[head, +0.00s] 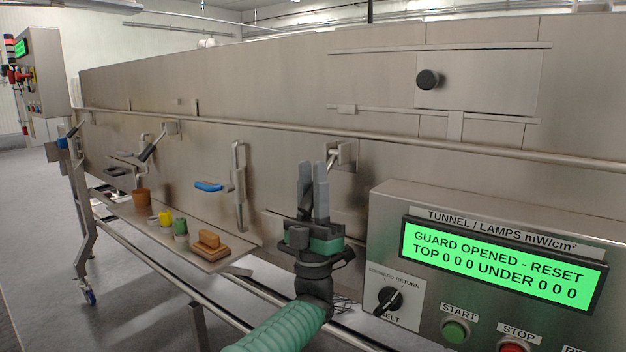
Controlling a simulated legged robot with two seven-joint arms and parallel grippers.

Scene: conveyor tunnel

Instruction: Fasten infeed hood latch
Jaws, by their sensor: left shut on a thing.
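A metal tunnel hood (250,90) runs across the head view, with several latches along its lower edge. The nearest latch (345,153) is a steel bracket with a bent lever, just behind and right of my fingertips. My left gripper (313,170) points up in front of the hood, its grey fingers closed on the latch's lever, which they mostly hide. I cannot tell whether this latch is hooked. Another latch (160,138) with a dark grip sits further left. My right gripper is out of view.
A control box (390,215) with a green display reading "GUARD OPENED - RESET" stands close on the right. A blue-handled clamp (208,186) juts from the hood at left. A shelf below holds a wooden-backed brush (209,246), small pots (180,227) and a brown cup (141,198).

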